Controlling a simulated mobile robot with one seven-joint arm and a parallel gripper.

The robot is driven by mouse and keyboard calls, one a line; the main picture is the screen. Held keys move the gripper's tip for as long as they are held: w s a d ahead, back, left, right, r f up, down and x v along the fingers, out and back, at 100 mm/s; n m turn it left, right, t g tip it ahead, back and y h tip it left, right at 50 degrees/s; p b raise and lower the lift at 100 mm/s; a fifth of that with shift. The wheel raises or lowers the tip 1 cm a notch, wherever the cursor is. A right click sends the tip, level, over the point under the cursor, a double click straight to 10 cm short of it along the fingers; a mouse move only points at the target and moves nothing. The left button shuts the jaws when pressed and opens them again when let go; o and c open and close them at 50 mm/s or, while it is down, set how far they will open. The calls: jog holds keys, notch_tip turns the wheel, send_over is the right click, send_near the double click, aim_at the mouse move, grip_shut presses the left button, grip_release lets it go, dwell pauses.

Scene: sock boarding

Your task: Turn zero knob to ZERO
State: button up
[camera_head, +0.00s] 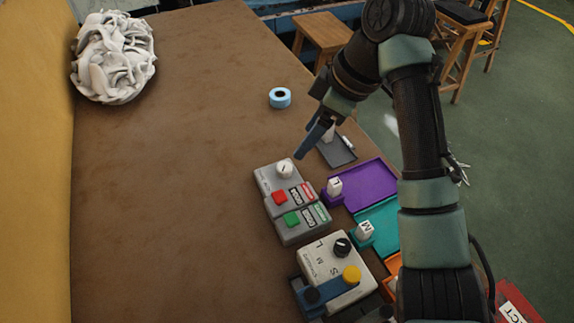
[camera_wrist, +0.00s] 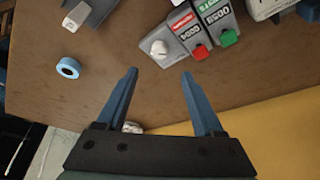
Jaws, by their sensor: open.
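The knob also shows in the wrist view (camera_wrist: 159,48), just beyond the gap between my fingertips. My gripper (camera_head: 308,152) is open and empty, with two blue fingers. It is above the table close to the knob, apart from it as far as I can tell. In the wrist view my gripper (camera_wrist: 159,72) has its fingers spread on either side of the knob's line.
Purple (camera_head: 368,182) and teal trays lie right. A blue tape roll (camera_head: 280,98) and white fabric pile (camera_head: 113,57) are farther back. Table left is clear.

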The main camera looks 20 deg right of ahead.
aim_at(285, 167)
jog(key=x, duration=1)
jog(key=shift+w+a+f+b, duration=0.1)
jog(key=shift+a+f+b, duration=0.1)
jog(key=shift+b, duration=0.2)
grip_shut()
